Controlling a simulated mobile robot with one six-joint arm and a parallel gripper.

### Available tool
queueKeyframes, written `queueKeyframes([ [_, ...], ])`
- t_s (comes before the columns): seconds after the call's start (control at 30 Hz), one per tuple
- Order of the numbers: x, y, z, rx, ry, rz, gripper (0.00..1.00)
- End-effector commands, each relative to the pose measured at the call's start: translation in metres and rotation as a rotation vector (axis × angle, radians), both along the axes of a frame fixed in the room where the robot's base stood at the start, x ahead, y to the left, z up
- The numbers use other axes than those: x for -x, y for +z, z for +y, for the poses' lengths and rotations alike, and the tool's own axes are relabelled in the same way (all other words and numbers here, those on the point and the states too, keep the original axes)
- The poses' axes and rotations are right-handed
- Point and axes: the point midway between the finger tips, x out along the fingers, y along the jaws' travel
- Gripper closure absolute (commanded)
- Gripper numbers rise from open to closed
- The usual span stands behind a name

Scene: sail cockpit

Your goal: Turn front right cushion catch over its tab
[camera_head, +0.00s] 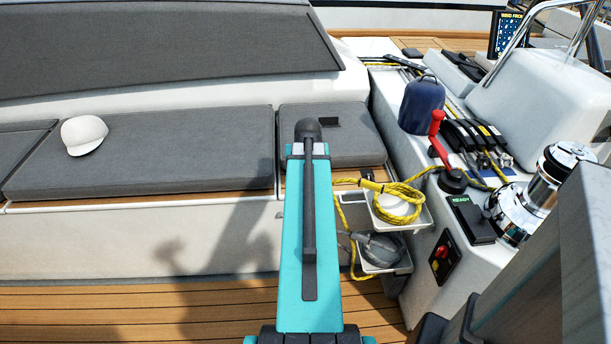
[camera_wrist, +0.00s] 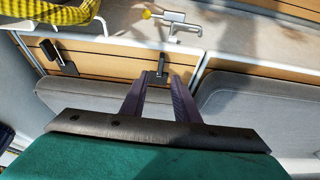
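In the wrist view a grey cushion (camera_wrist: 90,92) lies along a wooden ledge. Two dark catches sit at its edge: one catch (camera_wrist: 60,58) at the left near the yellow rope, another catch (camera_wrist: 157,72) in the middle. I cannot tell for sure which is the front right one. My gripper (camera_wrist: 157,92) is open, its two fingers apart, with the middle catch showing between and just beyond the tips; contact cannot be told.
Coiled yellow rope (camera_head: 400,190) hangs in a white bin right of the arm, above another bin (camera_head: 388,262). A red-handled winch crank (camera_head: 437,135) stands farther right. A white cap (camera_head: 83,134) lies on the long cushion (camera_head: 190,150). A metal bolt (camera_wrist: 172,20) shows in the wrist view.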

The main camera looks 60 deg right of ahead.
Motion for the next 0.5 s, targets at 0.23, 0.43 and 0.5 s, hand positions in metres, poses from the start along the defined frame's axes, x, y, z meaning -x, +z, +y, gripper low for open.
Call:
queueKeyframes([
  [0.23, 0.008, 0.028, 0.010, 0.000, 0.000, 0.001, 0.72],
  [0.43, 0.011, 0.040, 0.014, 0.000, 0.000, 0.001, 0.72],
  [0.5, 0.011, 0.041, 0.015, -0.001, 0.000, 0.002, 0.72],
])
